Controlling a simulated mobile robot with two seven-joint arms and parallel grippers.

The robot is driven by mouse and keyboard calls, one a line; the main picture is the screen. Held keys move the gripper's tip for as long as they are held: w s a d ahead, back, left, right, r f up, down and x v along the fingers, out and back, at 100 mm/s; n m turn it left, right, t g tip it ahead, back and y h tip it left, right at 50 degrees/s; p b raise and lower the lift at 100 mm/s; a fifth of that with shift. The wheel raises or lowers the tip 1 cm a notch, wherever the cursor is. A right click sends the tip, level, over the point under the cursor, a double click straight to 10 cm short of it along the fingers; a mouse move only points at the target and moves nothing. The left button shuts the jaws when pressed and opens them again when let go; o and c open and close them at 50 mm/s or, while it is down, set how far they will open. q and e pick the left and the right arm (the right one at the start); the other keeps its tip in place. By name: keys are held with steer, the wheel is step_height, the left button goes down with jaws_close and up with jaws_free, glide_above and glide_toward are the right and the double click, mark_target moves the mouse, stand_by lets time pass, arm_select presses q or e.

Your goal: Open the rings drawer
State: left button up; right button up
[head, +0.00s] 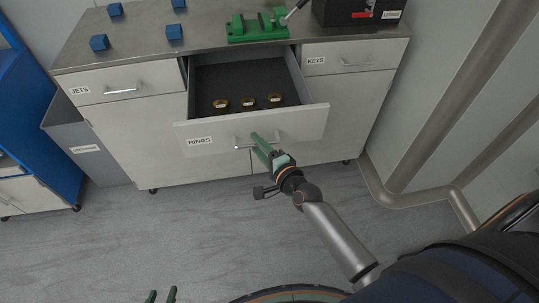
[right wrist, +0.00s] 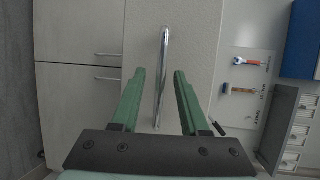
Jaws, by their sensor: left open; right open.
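The rings drawer (head: 300,120) stands pulled out from the middle of the cabinet, its front labelled RINGS. In the right wrist view the handle (right wrist: 162,80) is a bright bar between the two green fingers, which are apart with gaps on both sides. My left gripper (head: 161,295) is open and empty at the bottom edge, far from the drawer; only its fingertips show.
The jets drawer (head: 110,90) and keys drawer (head: 345,60) are shut on either side. On the cabinet top are several blue blocks (head: 175,32), a green fixture (head: 257,28) and a black box (head: 350,12). A grey bin (head: 85,140) stands left; pipes (head: 440,110) run at right.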

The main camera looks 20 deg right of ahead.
steer(key=v, duration=1.1)
steer(key=shift+s+d, duration=0.15)
steer(key=shift+s, duration=0.25)
steer(key=shift+r, duration=0.1)
steer(key=s+a+f+n+g+p, duration=0.2)
steer(key=s+n, duration=0.4)
steer(key=n, duration=0.3)
steer(key=s+a+f+n+g+p, duration=0.1)
steer(key=s+f+n+g, duration=0.3)
steer(key=n, duration=0.6)
step_height(320, 180, down, 4)
steer(key=shift+s+a+r+p, duration=0.15)
steer(key=shift+s+a+p, duration=0.3)
steer(key=shift+s, duration=0.65)
steer(key=shift+w+d, duration=0.1)
